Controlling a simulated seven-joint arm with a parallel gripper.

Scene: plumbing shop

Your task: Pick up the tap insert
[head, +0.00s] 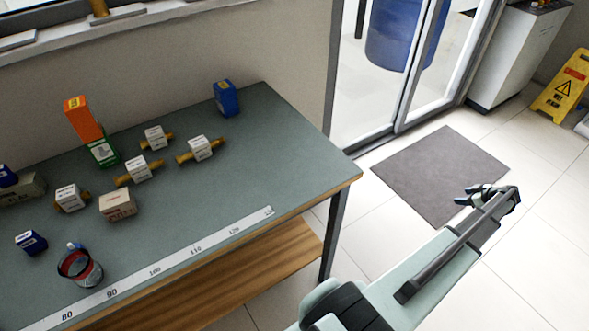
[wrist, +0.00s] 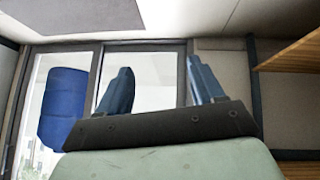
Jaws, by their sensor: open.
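Several brass fittings with white labelled blocks around their middles lie on the grey-green bench (head: 240,180). One (head: 201,148) is at the right, one (head: 155,137) behind, one (head: 138,169) in the middle and one (head: 70,198) further left. They look like tap inserts, but I cannot read the labels or tell which is the named one. My gripper (head: 466,195) is to the right of the bench, over the floor, far from the fittings. In the wrist view its two fingers (wrist: 160,82) are apart with nothing between them.
Orange and green boxes (head: 103,151), a blue box (head: 227,98), a cream box (head: 117,205), a small dark-blue box (head: 31,242) and a red-rimmed tin (head: 90,275) stand on the bench. A ruler strip (head: 175,260) runs along its front edge. The bench's front right is clear.

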